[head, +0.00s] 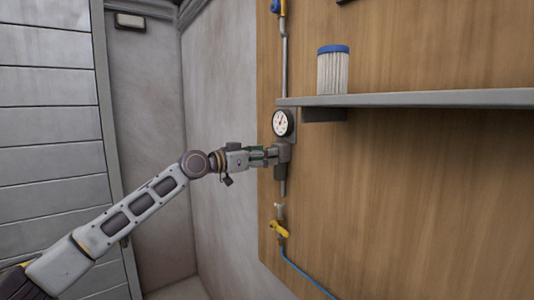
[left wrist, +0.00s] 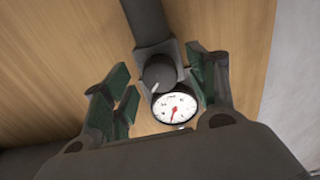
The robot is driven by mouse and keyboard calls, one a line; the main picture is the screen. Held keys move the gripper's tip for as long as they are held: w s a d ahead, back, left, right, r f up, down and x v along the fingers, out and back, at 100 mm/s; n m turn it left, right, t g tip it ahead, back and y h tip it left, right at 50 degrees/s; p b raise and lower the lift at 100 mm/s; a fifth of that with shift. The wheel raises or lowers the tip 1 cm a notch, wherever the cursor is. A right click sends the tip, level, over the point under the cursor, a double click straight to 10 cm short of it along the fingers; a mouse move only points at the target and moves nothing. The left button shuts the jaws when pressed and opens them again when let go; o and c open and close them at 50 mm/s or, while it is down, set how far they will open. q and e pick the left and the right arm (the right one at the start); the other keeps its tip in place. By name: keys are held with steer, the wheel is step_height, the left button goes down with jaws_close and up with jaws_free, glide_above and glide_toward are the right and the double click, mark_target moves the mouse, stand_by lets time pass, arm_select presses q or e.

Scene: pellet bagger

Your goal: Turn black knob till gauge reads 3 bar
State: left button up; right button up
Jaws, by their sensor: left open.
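The black knob (left wrist: 158,74) shows in the left wrist view, with a pale mark pointing down and left. The round white gauge (left wrist: 175,107) sits just below it; its red needle shows, but the figures are too small to read. In the head view the gauge (head: 283,123) is on the wall panel, above the grey regulator body (head: 284,152). My left gripper (head: 270,154) is at the regulator. In the left wrist view its green-padded fingers (left wrist: 163,82) are open on either side of the knob, with a clear gap on the left.
A grey shelf (head: 420,99) juts from the wooden panel (head: 420,200) right of the gauge. A white filter with a blue top (head: 333,72) stands on it. A yellow valve handle (head: 279,229) and blue hose (head: 305,275) are below. Open space lies left of the panel.

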arm_select(q)
steer(key=shift+w+d, duration=0.4)
steer(key=shift+d, duration=0.15)
steer(key=shift+c, duration=0.5)
steer(key=c, duration=0.9)
